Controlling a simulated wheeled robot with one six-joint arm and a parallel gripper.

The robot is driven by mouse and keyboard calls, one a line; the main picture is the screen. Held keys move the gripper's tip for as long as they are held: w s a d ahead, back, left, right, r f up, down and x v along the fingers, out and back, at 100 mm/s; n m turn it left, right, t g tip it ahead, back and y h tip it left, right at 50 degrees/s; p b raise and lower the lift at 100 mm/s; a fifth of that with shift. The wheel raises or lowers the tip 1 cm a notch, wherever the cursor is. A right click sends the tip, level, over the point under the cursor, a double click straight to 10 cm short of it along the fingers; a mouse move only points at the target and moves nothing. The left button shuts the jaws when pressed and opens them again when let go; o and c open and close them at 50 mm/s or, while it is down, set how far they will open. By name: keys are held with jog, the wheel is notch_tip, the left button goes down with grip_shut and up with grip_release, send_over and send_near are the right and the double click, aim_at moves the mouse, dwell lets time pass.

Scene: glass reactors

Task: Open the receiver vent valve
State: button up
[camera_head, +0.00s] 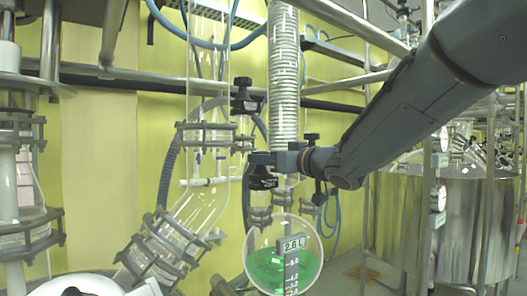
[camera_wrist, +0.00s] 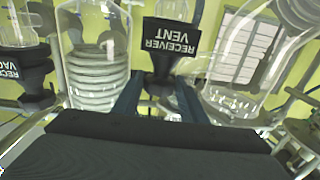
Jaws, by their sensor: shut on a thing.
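The receiver vent valve (camera_wrist: 171,40) shows in the wrist view as a black handle, its white label RECEIVER VENT upside down. My gripper (camera_wrist: 158,92) has its two dark fingers on either side of the handle's lower part and is shut on it. In the head view my gripper (camera_head: 264,158) reaches in from the right, in front of the ribbed glass column. A black valve body (camera_head: 262,180) sits just under the fingers there. The fingers hide part of the handle, and I cannot tell how far the valve is turned.
Another black valve (camera_wrist: 32,72) with a partly cut-off label is at the left of the wrist view. A coiled glass column (camera_head: 284,70) stands behind my gripper. A round flask (camera_head: 262,268) with green liquid hangs below. Glass pipework (camera_head: 160,245) stands left; steel vessels (camera_head: 450,220) stand right.

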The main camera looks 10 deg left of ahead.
jog(key=shift+w+d+r+n+g+y+p, duration=0.15)
jog(key=shift+r+n+g+y+p, duration=0.3)
jog(key=shift+n+g+y+p, duration=0.25)
jog(key=shift+w+d+f+n+g+y+p, duration=0.15)
jog(key=shift+n+g+y, duration=0.3)
jog(key=shift+n+g, duration=0.6)
jog(key=shift+w+r+n+g+y+p, duration=0.15)
jog(key=shift+n+g+y, duration=0.4)
jog(key=shift+g, duration=0.9)
jog(key=shift+f+g, duration=0.15)
jog(key=shift+g, duration=0.15)
jog(key=shift+f+n, duration=0.1)
jog(key=shift+n, duration=0.2)
jog(key=o, duration=0.8)
jog(key=shift+c, duration=0.2)
jog(key=o, duration=0.3)
jog(key=shift+s+d, duration=0.1)
jog(key=shift+d, duration=0.15)
jog(key=shift+a, duration=0.1)
jog(key=shift+f, duration=0.1)
